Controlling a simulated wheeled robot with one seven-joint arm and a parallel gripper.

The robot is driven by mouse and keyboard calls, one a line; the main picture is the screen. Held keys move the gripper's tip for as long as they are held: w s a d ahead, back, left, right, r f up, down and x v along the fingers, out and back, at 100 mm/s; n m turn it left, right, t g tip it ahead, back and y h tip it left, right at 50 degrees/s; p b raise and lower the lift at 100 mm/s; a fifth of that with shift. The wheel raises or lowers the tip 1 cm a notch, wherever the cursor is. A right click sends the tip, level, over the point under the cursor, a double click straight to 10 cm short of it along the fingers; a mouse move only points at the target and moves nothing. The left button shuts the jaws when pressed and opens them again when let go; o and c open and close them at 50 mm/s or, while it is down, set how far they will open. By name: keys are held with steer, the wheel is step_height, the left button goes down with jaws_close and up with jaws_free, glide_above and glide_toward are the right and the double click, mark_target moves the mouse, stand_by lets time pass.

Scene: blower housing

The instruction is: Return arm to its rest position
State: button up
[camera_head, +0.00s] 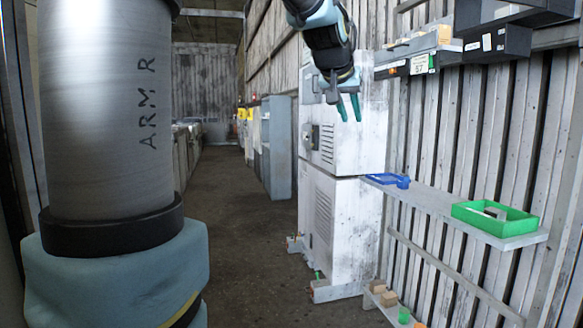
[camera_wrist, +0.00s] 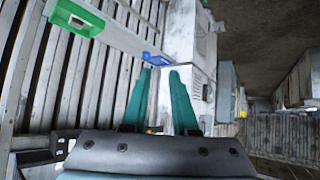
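My gripper (camera_head: 348,106) hangs from my arm in the upper middle of the head view, in front of the white cabinet. Its two teal fingers point down and stand apart with nothing between them. In the wrist view the gripper (camera_wrist: 159,80) also shows its two fingers parted and empty. It is in free air, above and to the left of the wall shelf, and touches nothing that I can see.
A white cabinet (camera_head: 345,220) stands behind the gripper. A wall shelf (camera_head: 430,199) holds a blue tray (camera_head: 388,180) and a green bin (camera_head: 495,218). Dark bins (camera_head: 497,43) hang at upper right. The aisle floor (camera_head: 245,240) is clear.

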steer(key=s+a+f+n+g+y, duration=0.1)
steer(key=s+a+f, duration=0.1)
steer(key=a+f, duration=0.35)
steer(key=s+a+f+g+y, duration=0.1)
steer(key=s+a+f+g, duration=0.15)
steer(key=f, duration=0.65)
steer(key=s+a+f+n+y, duration=0.1)
steer(key=a+f, duration=0.3)
steer(key=f, duration=0.3)
steer(key=s+a+f+n+g, duration=0.1)
steer(key=s+a+f+g, duration=0.1)
steer(key=s+a+f, duration=0.2)
steer(key=s+a+f+g+y, duration=0.1)
steer(key=s+a+f, duration=0.3)
steer(key=s+f, duration=0.4)
steer(key=shift+s+a+f+n+g, duration=0.2)
steer(key=shift+s+f+n+g, duration=0.1)
steer(key=shift+s+n+g, duration=0.1)
